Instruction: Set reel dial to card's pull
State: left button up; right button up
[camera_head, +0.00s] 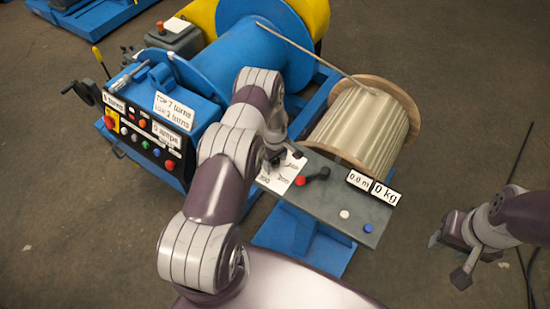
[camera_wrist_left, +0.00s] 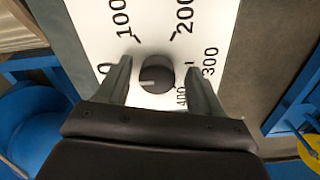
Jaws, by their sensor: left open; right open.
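The reel dial is a dark round knob (camera_wrist_left: 157,76) on a white scale plate (camera_wrist_left: 90,25) marked 0, 100, 200, 300 and 400. Its light pointer line points left, toward the 0 side. My left gripper (camera_wrist_left: 158,66) is open, with one finger on each side of the knob; I cannot tell if they touch it. In the head view my left gripper (camera_head: 273,157) hides most of the dial, and part of the plate (camera_head: 282,178) shows. A white card (camera_head: 174,110) on the blue machine has two lines ending in "turns". My right gripper (camera_head: 447,258) is open and empty.
The grey panel (camera_head: 325,205) carries a red-knobbed lever (camera_head: 301,180), a white button (camera_head: 344,214), a blue button (camera_head: 367,228) and displays reading 0.0 m and 0 kg (camera_head: 383,193). A rope reel (camera_head: 362,125) and blue drum (camera_head: 245,60) stand behind. Floor at right is mostly clear.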

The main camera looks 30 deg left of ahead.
pick_arm(q)
jog(key=shift+w+f, duration=0.1)
jog(key=shift+w, duration=0.05)
jog(key=c, duration=1.1)
jog(key=shift+o, duration=0.2)
